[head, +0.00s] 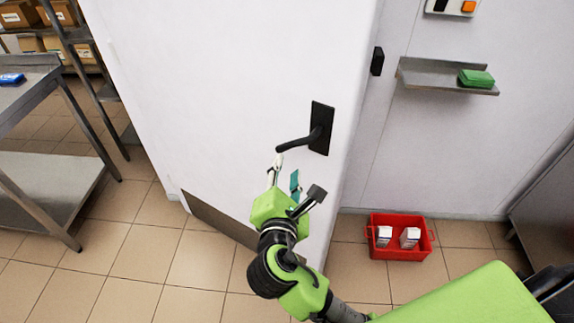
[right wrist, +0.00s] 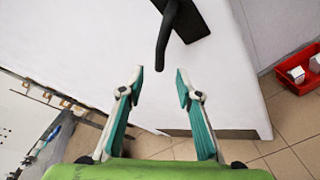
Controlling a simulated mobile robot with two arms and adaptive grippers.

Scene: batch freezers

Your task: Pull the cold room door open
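The cold room door (head: 215,75) is a large white panel with a dark metal kick plate along its bottom. It stands at an angle to the wall on the right. A black lever handle (head: 300,141) on a black backplate sits near its right edge. The handle also shows at the top of the right wrist view (right wrist: 166,38). My right gripper (head: 286,170) is open and empty just below the lever's free end. In the right wrist view the lever's tip appears between the open fingertips (right wrist: 160,72); whether they touch cannot be told. My left gripper is out of view.
A red crate (head: 372,254) with white cartons stands on the floor to the right. A wall shelf (head: 425,78) carries a green item (head: 476,77). A steel table (head: 40,82) and racks with boxes are at left. Tiled floor before the door is clear.

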